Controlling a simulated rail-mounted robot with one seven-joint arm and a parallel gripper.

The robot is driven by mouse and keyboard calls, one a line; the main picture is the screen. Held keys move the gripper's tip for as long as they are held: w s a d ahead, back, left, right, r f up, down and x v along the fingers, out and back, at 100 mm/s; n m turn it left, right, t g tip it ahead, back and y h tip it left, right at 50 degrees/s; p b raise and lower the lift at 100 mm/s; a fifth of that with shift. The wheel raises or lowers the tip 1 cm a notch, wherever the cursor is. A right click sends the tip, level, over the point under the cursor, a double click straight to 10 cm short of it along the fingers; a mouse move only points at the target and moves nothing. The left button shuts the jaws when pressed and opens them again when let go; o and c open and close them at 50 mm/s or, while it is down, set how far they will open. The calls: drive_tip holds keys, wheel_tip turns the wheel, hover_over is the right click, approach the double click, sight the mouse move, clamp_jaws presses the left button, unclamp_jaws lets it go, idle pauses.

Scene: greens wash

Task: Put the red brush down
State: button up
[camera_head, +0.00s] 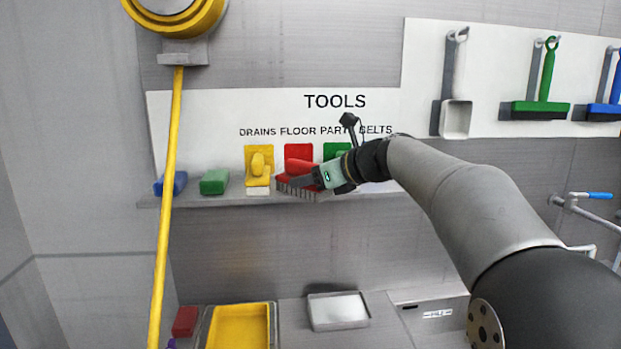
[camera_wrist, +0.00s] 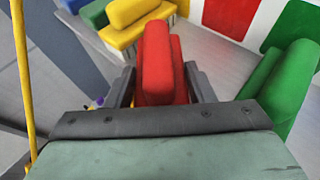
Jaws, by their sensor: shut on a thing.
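The red brush (camera_head: 298,180) is at the wall shelf, in front of a red square on the tool board, with its bristles pointing down. My gripper (camera_head: 305,181) is shut on it from the right. In the wrist view the red brush (camera_wrist: 158,65) stands between the two dark fingers of my gripper (camera_wrist: 161,88), its raised handle part uppermost. Whether its bristles touch the shelf (camera_head: 230,198) I cannot tell. The red square also shows in the wrist view (camera_wrist: 230,14).
A yellow brush (camera_head: 258,170) stands close left of the red one, then a green block (camera_head: 214,182) and a blue block (camera_head: 171,184). A green brush (camera_wrist: 285,85) is close on the right. Below are a yellow tray (camera_head: 239,327) and a grey tray (camera_head: 338,311).

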drive_tip(key=shift+f, duration=0.15)
drive_tip(key=o, duration=1.1)
drive_tip(key=shift+c, duration=0.2)
drive_tip(key=shift+r, duration=0.2)
drive_tip(key=b+v, duration=0.1)
drive_tip(key=v, duration=1.1)
